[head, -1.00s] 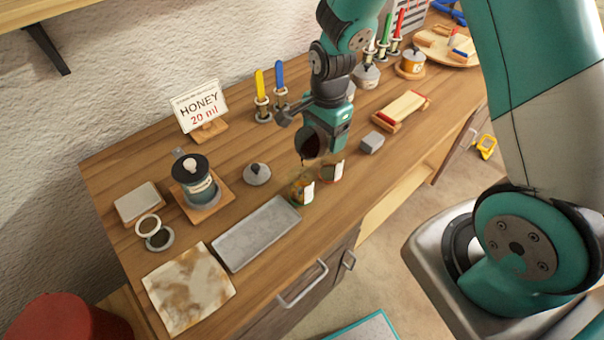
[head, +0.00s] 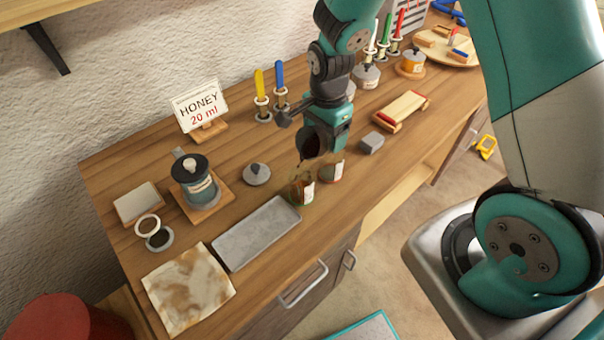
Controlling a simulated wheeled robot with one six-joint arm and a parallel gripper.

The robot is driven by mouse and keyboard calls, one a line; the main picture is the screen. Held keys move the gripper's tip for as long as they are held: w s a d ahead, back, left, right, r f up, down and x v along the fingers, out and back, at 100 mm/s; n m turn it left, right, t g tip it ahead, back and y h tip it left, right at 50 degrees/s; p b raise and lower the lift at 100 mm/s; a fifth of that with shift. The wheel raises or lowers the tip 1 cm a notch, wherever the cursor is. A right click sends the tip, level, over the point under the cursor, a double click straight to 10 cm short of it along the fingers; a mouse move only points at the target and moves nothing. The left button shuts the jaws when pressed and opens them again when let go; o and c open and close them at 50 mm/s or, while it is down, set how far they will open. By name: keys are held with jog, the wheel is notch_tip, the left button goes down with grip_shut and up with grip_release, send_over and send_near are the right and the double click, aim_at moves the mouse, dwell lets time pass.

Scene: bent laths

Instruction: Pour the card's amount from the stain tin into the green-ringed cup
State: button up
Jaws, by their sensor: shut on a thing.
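My gripper (head: 322,128) is shut on the stain tin (head: 310,147), above the worktop. The tin is tilted with its dark mouth facing down and toward me. A thin dark streak shows below its lip, over the nearer small glass cup (head: 296,189). That cup has a white label and brown contents. A second small cup (head: 331,169) stands close behind it to the right, also labelled. The card (head: 201,105) reads HONEY 20 ml.
A grey tray (head: 256,233) lies left of the cups, near a grey knobbed lid (head: 256,174). A lidded pot (head: 194,178) stands on a wooden board. A stained cloth (head: 188,289) lies at the front. A grey block (head: 371,143) is to the right.

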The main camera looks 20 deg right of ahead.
jog(key=shift+d+r+p, duration=0.15)
jog(key=shift+p, duration=0.15)
jog(key=y, duration=0.1)
jog(key=g+y+p, duration=0.1)
jog(key=y, duration=0.1)
jog(key=shift+d, duration=0.4)
jog(key=shift+w+a+f+y, duration=0.1)
jog(key=shift+a+f+y, duration=0.15)
jog(key=shift+y, duration=0.25)
jog(key=shift+d+r+g+y+p, duration=0.1)
jog(key=shift+d+g+y+p, duration=0.15)
jog(key=shift+y+p, duration=0.35)
jog(key=shift+y, duration=0.3)
jog(key=shift+a, duration=0.1)
